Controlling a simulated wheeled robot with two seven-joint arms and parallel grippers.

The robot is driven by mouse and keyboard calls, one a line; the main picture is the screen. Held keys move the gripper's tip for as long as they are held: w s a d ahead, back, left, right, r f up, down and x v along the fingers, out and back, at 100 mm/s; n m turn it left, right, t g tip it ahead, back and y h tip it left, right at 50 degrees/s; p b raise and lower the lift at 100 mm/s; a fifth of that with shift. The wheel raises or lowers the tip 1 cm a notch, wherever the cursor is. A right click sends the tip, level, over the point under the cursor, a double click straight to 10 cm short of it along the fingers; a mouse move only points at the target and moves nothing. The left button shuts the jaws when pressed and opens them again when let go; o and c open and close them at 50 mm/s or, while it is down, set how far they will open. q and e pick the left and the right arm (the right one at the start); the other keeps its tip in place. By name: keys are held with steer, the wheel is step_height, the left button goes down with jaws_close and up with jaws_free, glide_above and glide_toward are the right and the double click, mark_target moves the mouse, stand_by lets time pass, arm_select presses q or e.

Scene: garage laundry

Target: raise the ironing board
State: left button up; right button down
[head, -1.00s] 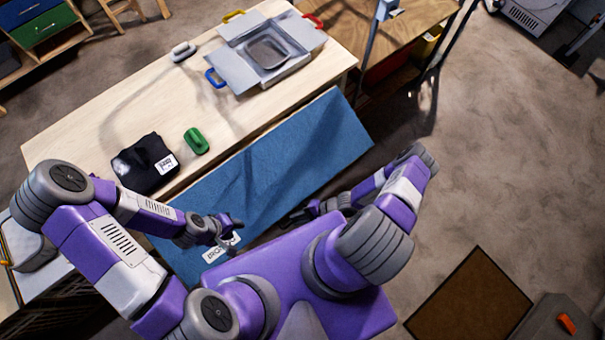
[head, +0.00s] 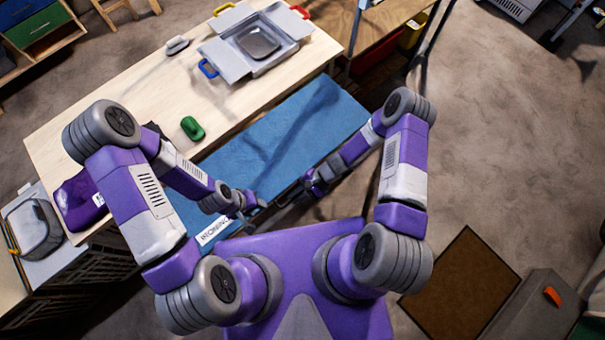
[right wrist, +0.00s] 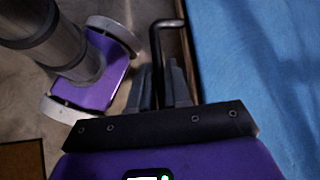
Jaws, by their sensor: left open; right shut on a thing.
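The ironing board is a long blue padded panel (head: 285,135) along the front side of the pale wooden table, with a white label (head: 213,229) at its near left end. It also fills the right side of the right wrist view (right wrist: 260,80). My right gripper (head: 312,186) is beside the board's outer long edge. In the right wrist view its fingers (right wrist: 160,85) are shut on a dark bent metal bar (right wrist: 155,40) that runs beside that edge. My left gripper (head: 254,206) is open near the same edge, closer to the label; its fingertips are small here.
A brown mat (head: 462,288) lies at right.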

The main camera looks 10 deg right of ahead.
steer(key=shift+r, duration=0.4)
steer(key=shift+w+r, duration=0.1)
steer(key=shift+w, duration=0.05)
steer(key=shift+a, duration=0.1)
steer(key=shift+r, duration=0.2)
steer(key=c, duration=1.2)
jaws_free()
steer(key=shift+f, duration=0.1)
steer(key=shift+o, duration=0.2)
